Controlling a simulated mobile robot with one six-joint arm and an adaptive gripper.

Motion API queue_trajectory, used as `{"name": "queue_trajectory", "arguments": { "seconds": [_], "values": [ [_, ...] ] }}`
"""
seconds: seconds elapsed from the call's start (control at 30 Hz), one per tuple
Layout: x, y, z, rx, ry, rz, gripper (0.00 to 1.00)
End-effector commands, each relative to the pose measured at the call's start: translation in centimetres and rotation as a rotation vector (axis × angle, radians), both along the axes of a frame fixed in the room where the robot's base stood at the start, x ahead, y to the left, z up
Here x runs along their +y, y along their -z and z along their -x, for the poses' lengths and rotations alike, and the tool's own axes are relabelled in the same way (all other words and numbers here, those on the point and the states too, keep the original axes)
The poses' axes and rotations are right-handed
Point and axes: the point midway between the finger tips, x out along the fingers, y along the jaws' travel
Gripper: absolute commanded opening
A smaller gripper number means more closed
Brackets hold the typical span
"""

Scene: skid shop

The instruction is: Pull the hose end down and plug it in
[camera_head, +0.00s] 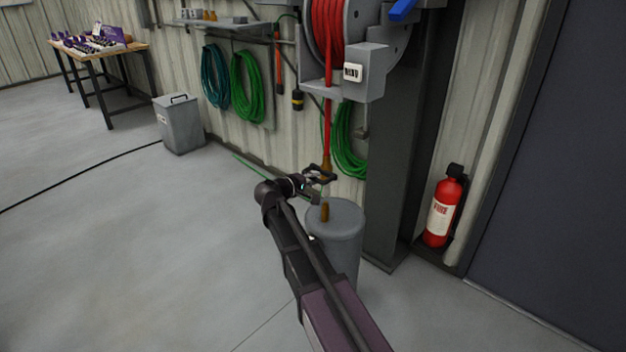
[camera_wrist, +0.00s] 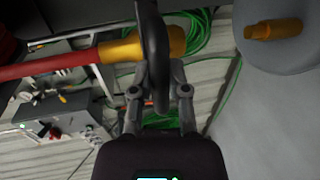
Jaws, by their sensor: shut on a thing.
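A red hose (camera_head: 327,125) hangs straight down from a reel (camera_head: 350,60) on the wall. Its orange-brass end (camera_head: 326,166) is at my gripper (camera_head: 318,176). In the wrist view the hose (camera_wrist: 50,67) runs in from the left, and its orange-brass end (camera_wrist: 118,49) passes behind the dark fingers (camera_wrist: 155,50), which are shut on it and hide its middle. Below, a brass fitting (camera_head: 325,212) stands upright on the top of a grey drum (camera_head: 349,214). The fitting also shows in the wrist view (camera_wrist: 275,29), apart from the hose end.
Green hose coils (camera_head: 246,85) hang on the wall behind. A red fire extinguisher (camera_head: 441,208) stands at the right, beyond a dark post (camera_head: 398,170). A grey bin (camera_head: 181,123) and a workbench (camera_head: 103,50) are at the left. The floor at left is mostly clear, with a black cable (camera_head: 85,173).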

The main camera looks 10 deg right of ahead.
Motion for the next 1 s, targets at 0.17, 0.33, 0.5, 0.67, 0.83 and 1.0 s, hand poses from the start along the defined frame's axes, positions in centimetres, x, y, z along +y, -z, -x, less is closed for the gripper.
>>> {"name": "queue_trajectory", "arguments": {
  "seconds": [0.17,0.33,0.5,0.67,0.83,1.0],
  "values": [
    [-0.1,3.4,0.1,0.001,0.003,-0.004,0.0],
    [-0.1,5.7,0.1,0.001,0.003,-0.004,0.0],
    [-0.1,7.9,0.1,0.001,0.003,-0.004,0.0],
    [-0.1,9.6,0.1,0.001,0.004,-0.004,0.0],
    [-0.1,10.6,0.1,0.001,0.004,-0.004,0.0],
    [-0.1,10.9,0.1,0.001,0.004,-0.003,0.0]
  ]
}}
